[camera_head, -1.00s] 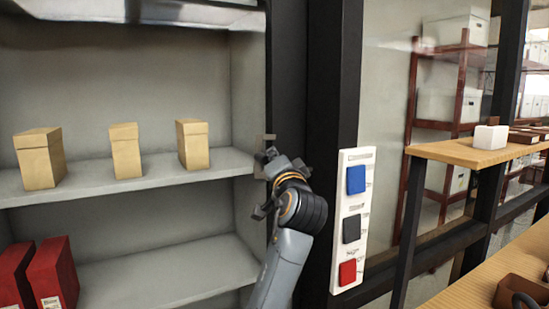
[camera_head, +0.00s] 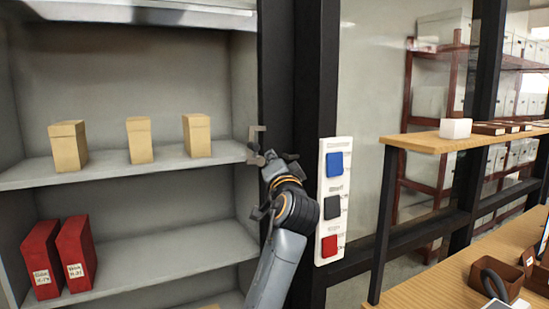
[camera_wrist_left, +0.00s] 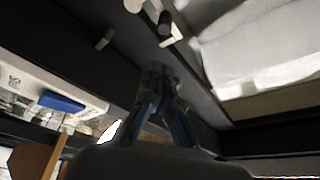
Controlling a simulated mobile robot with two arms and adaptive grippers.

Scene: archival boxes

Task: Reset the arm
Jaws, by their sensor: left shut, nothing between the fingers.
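My left arm rises from the bottom of the head view, and its gripper (camera_head: 268,160) is in front of the dark frame between the shelf cabinet (camera_head: 180,173) and the button panel (camera_head: 332,200). In the left wrist view the fingers (camera_wrist_left: 158,75) come together at the tips, with nothing between them. My right gripper is in neither view.
The cabinet holds three tan boxes (camera_head: 140,140) above and two red boxes (camera_head: 75,255) below. The panel has blue (camera_head: 334,163), black (camera_head: 332,207) and red (camera_head: 329,246) buttons. A wooden counter (camera_head: 440,285) and a raised wooden shelf (camera_head: 430,143) are at the right.

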